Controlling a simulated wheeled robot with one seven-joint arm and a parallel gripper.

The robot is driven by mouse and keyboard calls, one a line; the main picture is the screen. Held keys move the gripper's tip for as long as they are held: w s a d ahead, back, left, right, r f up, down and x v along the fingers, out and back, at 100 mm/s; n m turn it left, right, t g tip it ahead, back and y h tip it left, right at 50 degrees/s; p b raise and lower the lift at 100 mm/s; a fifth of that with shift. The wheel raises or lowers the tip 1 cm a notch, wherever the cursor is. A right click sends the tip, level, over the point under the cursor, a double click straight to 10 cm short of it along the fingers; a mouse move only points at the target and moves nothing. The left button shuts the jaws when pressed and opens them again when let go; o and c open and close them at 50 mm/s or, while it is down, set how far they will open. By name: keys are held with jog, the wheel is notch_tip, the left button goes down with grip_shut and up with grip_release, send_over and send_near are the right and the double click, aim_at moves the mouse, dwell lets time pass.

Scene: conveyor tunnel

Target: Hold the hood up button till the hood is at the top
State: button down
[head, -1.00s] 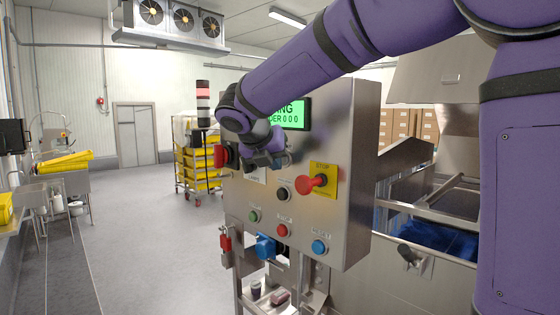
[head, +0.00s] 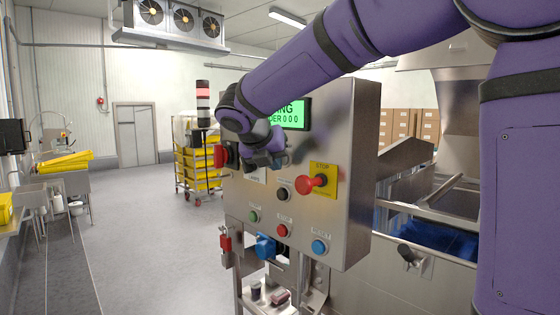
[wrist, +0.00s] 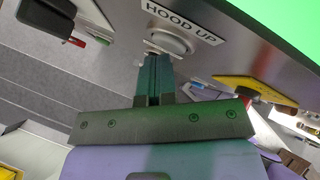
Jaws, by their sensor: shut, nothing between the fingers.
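The control panel (head: 335,215) is a steel box with a green display. The hood up button (wrist: 172,40) is a pale round button under a "HOOD UP" label in the wrist view. My gripper (wrist: 158,58) is shut, and its fingertips are at the button's near edge, seemingly touching it. In the head view my gripper (head: 281,160) is against the panel's upper left part and hides the button. The steel hood (head: 425,61) hangs above the machine at the right, partly hidden behind my arm and cut by its links, so its top is out of sight.
A red stop knob (head: 314,183) on a yellow plate sticks out right of my gripper. A dark button (head: 283,195) and green (head: 255,216), red (head: 282,230) and blue (head: 320,246) buttons sit below. A red switch (head: 221,156) is at the left.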

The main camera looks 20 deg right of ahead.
jog(key=shift+a, duration=0.1)
dwell(0.7)
jog(key=shift+s+a, duration=0.3)
jog(key=shift+a, duration=0.5)
jog(key=shift+a, duration=0.1)
jog(key=a, duration=0.1)
jog(key=s+a, duration=0.1)
jog(key=a, duration=0.2)
jog(key=shift+s+a, duration=0.3)
dwell(0.8)
